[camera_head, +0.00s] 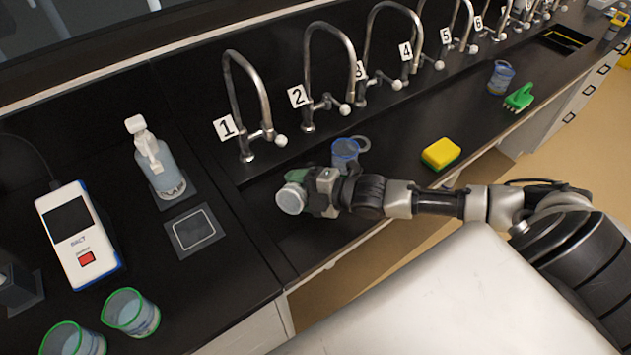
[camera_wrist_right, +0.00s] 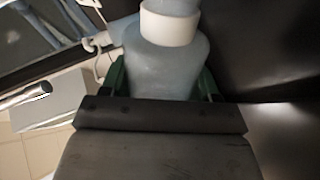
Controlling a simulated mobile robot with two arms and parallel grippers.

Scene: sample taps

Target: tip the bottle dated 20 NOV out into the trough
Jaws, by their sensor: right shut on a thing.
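My right gripper (camera_head: 305,188) is shut on a pale blue-grey bottle (camera_head: 290,199), above the black bench by tap 1. The bottle also fills the upper middle of the right wrist view (camera_wrist_right: 165,65), between green fingers, with a white band around its narrower part. In the head view I see mainly one rounded end of it, so it looks tilted. No date is readable on it. My left gripper is not in view.
A yellow sponge (camera_head: 440,153) and green brush (camera_head: 519,97) lie further right. At left are a white-capped wash bottle (camera_head: 160,165), a meter (camera_head: 78,235) and two green-rimmed beakers (camera_head: 131,312).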

